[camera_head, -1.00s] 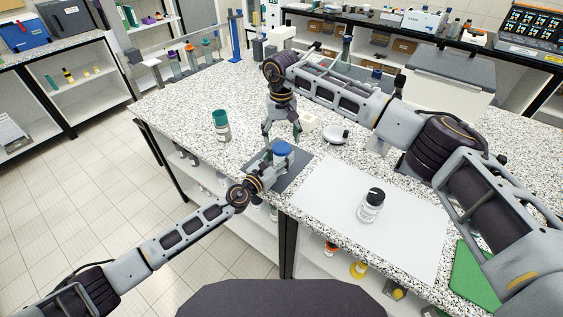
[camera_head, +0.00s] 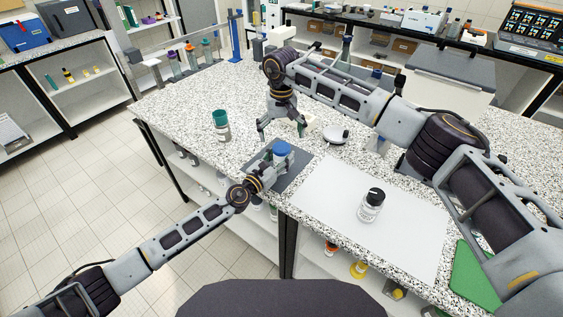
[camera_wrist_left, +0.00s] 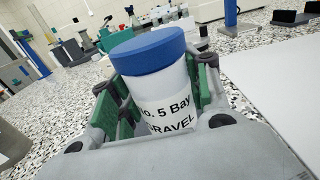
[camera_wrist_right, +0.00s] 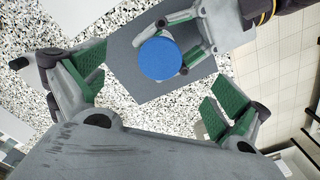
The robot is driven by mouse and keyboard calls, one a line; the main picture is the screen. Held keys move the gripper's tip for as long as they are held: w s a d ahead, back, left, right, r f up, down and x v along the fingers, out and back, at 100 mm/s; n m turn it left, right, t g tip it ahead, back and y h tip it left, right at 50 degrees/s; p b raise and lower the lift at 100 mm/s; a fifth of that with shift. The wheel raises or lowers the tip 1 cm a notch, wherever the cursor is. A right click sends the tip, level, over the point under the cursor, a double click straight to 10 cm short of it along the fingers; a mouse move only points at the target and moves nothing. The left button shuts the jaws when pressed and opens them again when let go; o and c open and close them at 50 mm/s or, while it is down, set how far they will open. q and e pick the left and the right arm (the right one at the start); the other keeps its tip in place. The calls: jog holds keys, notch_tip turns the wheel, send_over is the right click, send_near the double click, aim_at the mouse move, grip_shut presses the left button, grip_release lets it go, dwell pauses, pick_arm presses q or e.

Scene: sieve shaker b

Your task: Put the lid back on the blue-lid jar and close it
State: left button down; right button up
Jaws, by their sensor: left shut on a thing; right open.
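The blue-lid jar (camera_head: 283,153) stands upright on a dark grey mat (camera_head: 296,172). In the left wrist view the white labelled jar (camera_wrist_left: 165,100) has its blue lid (camera_wrist_left: 146,51) sitting on top; how tightly, I cannot tell. My left gripper (camera_head: 272,163) is shut around the jar's body from the side. My right gripper (camera_head: 281,132) is open and empty, pointing down above and just behind the jar. In the right wrist view the blue lid (camera_wrist_right: 160,58) is seen from above, beyond and between the open fingers (camera_wrist_right: 155,95).
A teal-capped jar (camera_head: 221,127) stands to the left on the speckled bench. A black-capped jar (camera_head: 371,205) stands on a white sheet (camera_head: 330,200) at the right. A round pale dish-like item (camera_head: 336,134) lies behind the mat. A green mat (camera_head: 470,270) is at lower right.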

notch_tip(320, 180, up, 11)
dwell(0.6)
pick_arm(q)
jog(key=c, duration=0.6)
grip_release()
jog(key=shift+s+a, duration=0.1)
jog(key=shift+v, duration=5.85)
